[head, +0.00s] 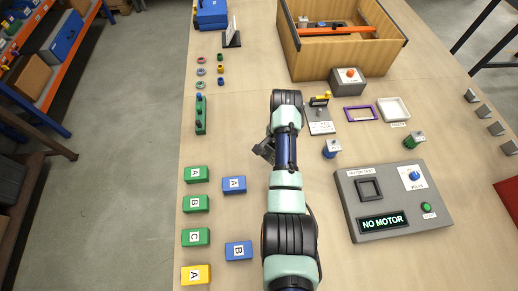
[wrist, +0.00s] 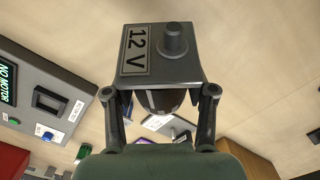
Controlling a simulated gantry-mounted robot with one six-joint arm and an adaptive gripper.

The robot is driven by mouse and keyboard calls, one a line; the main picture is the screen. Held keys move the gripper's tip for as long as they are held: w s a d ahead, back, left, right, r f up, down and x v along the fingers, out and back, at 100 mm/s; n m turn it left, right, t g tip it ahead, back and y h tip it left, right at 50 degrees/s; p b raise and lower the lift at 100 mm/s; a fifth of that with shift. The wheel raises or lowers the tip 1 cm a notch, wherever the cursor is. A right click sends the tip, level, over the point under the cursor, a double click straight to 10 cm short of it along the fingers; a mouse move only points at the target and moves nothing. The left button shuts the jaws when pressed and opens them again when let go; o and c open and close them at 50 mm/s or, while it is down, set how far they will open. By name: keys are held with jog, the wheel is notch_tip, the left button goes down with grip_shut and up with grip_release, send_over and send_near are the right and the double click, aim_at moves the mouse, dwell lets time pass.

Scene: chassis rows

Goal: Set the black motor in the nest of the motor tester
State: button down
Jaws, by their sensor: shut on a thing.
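My gripper (wrist: 160,96) is shut on the black motor (wrist: 158,68) and holds it off the table. In the wrist view the motor shows a dark grey square end with a "12 V" label and a round stub, with a dark round body behind it between the fingers. In the head view my gripper (head: 264,150) is left of my arm, and the motor is hard to make out there. The motor tester (head: 433,208) is a grey box at the right. Its square nest (head: 369,189) is empty and its display reads "NO MOTOR". The tester (wrist: 64,84) also shows at the left of the wrist view.
A blue motor (head: 331,149) and a green motor (head: 414,140) stand behind the tester. Lettered blocks (head: 196,204) are at the left. A wooden box (head: 340,60) is at the back. The table between arm and tester is clear.

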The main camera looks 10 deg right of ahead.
jog(key=s+d+f+m+t+h, duration=0.15)
jog(key=s+d+m+t, duration=0.35)
jog(key=d+m, duration=0.55)
jog(key=s+d+m+t+h, duration=0.2)
jog(key=s+d+m+t, duration=0.3)
jog(key=d+m, duration=0.55)
jog(key=s+d+f+m+t+h, duration=0.1)
jog(key=s+d+m+t, duration=0.2)
jog(key=s+d+m, duration=0.75)
jog(key=w+f+n+b, duration=0.1)
jog(key=f+b, duration=0.1)
jog(key=w+d+f+b, duration=0.1)
jog(key=f+b, duration=0.1)
jog(key=w+d+f+n+b, duration=0.1)
jog(key=f+b, duration=0.1)
jog(key=shift+w+n+b, duration=0.35)
jog(key=shift+w, duration=0.05)
jog(key=shift+d+r+p, duration=0.1)
jog(key=shift+p, duration=0.6)
jog(key=shift+f, duration=0.4)
jog(key=shift+f+b, duration=0.35)
jog(key=shift+b, duration=0.1)
